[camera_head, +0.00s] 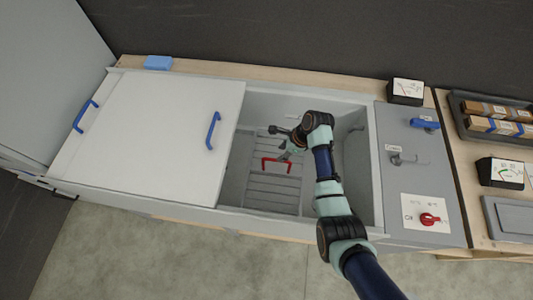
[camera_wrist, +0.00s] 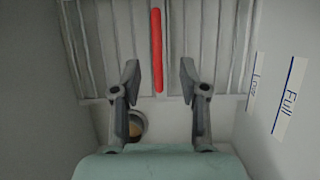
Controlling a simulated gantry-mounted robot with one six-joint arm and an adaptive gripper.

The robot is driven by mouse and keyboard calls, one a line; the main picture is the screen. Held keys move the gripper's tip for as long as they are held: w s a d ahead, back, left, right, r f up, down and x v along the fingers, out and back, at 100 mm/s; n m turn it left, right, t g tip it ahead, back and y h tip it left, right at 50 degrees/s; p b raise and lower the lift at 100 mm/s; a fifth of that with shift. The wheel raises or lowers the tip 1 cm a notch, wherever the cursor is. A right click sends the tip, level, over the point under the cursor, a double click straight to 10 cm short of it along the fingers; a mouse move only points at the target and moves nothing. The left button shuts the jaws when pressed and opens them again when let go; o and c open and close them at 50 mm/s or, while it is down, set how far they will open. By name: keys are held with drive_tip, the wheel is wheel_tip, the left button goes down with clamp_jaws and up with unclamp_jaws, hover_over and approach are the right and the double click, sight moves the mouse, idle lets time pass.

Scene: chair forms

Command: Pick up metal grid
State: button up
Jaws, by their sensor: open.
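The metal grid (camera_head: 272,190) is a grey slatted panel lying inside the open grey basin. A red handle (camera_head: 276,164) stands up from it. In the wrist view the grid's slats (camera_wrist: 205,50) fill the upper part, and the red handle (camera_wrist: 157,50) runs up the middle. My gripper (camera_wrist: 158,78) is open. Its two fingertips lie on either side of the handle's near end in that view. I cannot tell how far above the handle they are. In the head view my gripper (camera_head: 284,153) is at the handle's far side, partly hidden by my wrist.
A white lid (camera_head: 150,135) with blue handles covers the left part. A panel (camera_head: 425,180) with a red knob lies right. In the wrist view, a round hole (camera_wrist: 137,126) and "Low" and "Full" labels (camera_wrist: 290,97) show.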

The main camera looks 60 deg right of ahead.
wheel_tip(320, 180, down, 2)
drive_tip(key=shift+a+f+b, duration=0.15)
drive_tip(key=shift+b, duration=0.35)
drive_tip(key=shift+w+f, duration=0.1)
drive_tip(key=b+x, duration=0.1)
drive_tip(key=x, duration=0.2)
drive_tip(key=b+x, duration=0.1)
drive_tip(key=shift+f+b, duration=0.3)
drive_tip(key=shift+f, duration=0.05)
drive_tip(key=shift+a+f, duration=0.1)
drive_tip(key=shift+f, duration=0.15)
drive_tip(key=shift+f, duration=0.2)
clamp_jaws()
